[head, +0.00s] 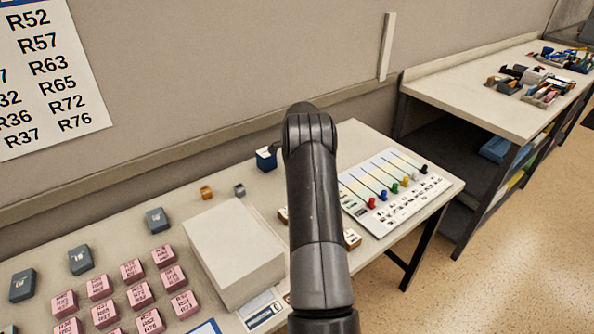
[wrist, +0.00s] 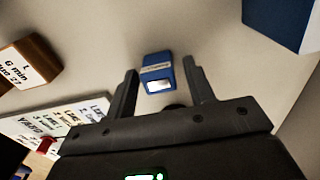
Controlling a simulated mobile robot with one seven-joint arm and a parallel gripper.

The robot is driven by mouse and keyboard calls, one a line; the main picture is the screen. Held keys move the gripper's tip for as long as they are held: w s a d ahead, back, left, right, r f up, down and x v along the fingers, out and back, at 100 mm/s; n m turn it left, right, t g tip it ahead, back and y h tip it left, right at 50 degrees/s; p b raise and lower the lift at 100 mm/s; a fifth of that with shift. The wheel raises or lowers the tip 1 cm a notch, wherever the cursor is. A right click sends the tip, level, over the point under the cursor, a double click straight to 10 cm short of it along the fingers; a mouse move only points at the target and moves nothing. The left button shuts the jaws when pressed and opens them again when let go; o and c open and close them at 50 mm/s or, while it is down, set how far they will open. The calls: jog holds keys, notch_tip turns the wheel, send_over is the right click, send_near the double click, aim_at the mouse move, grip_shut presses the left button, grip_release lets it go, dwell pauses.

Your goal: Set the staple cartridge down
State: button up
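A small blue block with a pale label, which I take to be the staple cartridge (wrist: 157,68), shows in the wrist view on the pale tabletop (wrist: 215,45). It sits between and slightly beyond the fingertips of my gripper (wrist: 160,82). The fingers are apart, with a clear gap on the right side and a narrow one on the left, so the gripper looks open. I cannot tell how high the fingertips are above the table. In the head view my arm hides the gripper and this block.
A larger dark blue box (head: 266,158) stands left of my arm. A wooden labelled block (wrist: 25,62) and a white board with coloured pegs (head: 393,188) are close by. A pale box (head: 232,245), pink blocks (head: 140,295) and grey blocks (head: 80,259) fill the left.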

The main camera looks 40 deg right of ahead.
jog(key=shift+r, duration=0.1)
notch_tip(320, 180, up, 11)
jog(key=s+a+r+n+t, duration=0.1)
jog(key=s+a+r+n, duration=0.4)
jog(key=a+r, duration=0.65)
jog(key=s+a+r+n+t, duration=0.25)
jog(key=s+a+r, duration=0.45)
jog(key=a+r, duration=0.45)
jog(key=s+a+n, duration=0.6)
jog(key=s+a, duration=0.5)
jog(key=s, duration=0.2)
jog(key=s+a+f+n+t, duration=0.1)
jog(key=s+a+f+n, duration=0.1)
jog(key=s, duration=0.4)
jog(key=s+a+f+n+t, duration=0.1)
jog(key=s+a+f+n, duration=0.1)
jog(key=s, duration=0.5)
jog(key=shift+a+f, duration=0.9)
